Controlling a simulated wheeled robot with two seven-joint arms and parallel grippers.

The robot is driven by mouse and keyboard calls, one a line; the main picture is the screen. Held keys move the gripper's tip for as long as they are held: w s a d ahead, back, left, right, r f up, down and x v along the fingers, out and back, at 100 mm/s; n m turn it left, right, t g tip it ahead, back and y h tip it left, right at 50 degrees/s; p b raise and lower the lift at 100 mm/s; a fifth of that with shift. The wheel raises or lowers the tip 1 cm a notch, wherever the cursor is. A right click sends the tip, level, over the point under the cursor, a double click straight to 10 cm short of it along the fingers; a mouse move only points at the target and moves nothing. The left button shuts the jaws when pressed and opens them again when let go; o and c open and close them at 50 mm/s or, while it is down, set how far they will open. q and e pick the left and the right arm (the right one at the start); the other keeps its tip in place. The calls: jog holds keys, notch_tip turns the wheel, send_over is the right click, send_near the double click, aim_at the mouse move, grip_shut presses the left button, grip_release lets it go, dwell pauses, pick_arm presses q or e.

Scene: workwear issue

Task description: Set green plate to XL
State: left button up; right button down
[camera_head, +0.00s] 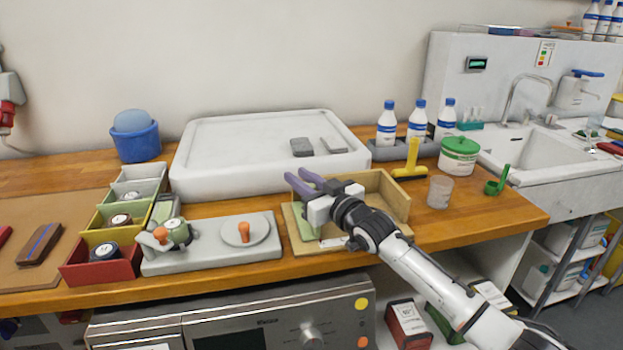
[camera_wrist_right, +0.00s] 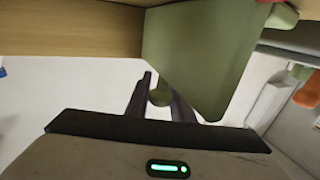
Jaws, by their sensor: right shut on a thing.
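The green plate (camera_head: 306,224) stands at the left side of an open wooden box (camera_head: 400,198) on the counter. In the right wrist view the green plate (camera_wrist_right: 205,55) is large, with a small round green knob (camera_wrist_right: 160,94) by its edge. My right gripper (camera_head: 302,182) reaches in over the box, its purple-grey fingers pointing left. In the wrist view the fingers (camera_wrist_right: 157,92) are shut on the green knob. The gripper and wrist hide part of the plate and box. A white label (camera_head: 333,242) is at the box's front; no XL mark is readable. My left gripper is not in view.
Left of the box is a grey board (camera_head: 210,262) with orange knobs. Behind is a large white tray (camera_head: 240,180). A yellow T-shaped tool (camera_head: 411,160), a clear cup (camera_head: 440,191) and a green-lidded tub (camera_head: 458,160) stand to the right.

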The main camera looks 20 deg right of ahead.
jog(key=c, duration=1.6)
grip_release()
jog(key=shift+d+f, duration=0.1)
jog(key=shift+f, duration=0.05)
jog(key=shift+c, duration=0.2)
jog(key=shift+o, duration=0.3)
jog(key=v, duration=1)
jog(key=shift+s+d, duration=0.1)
jog(key=shift+s, duration=0.05)
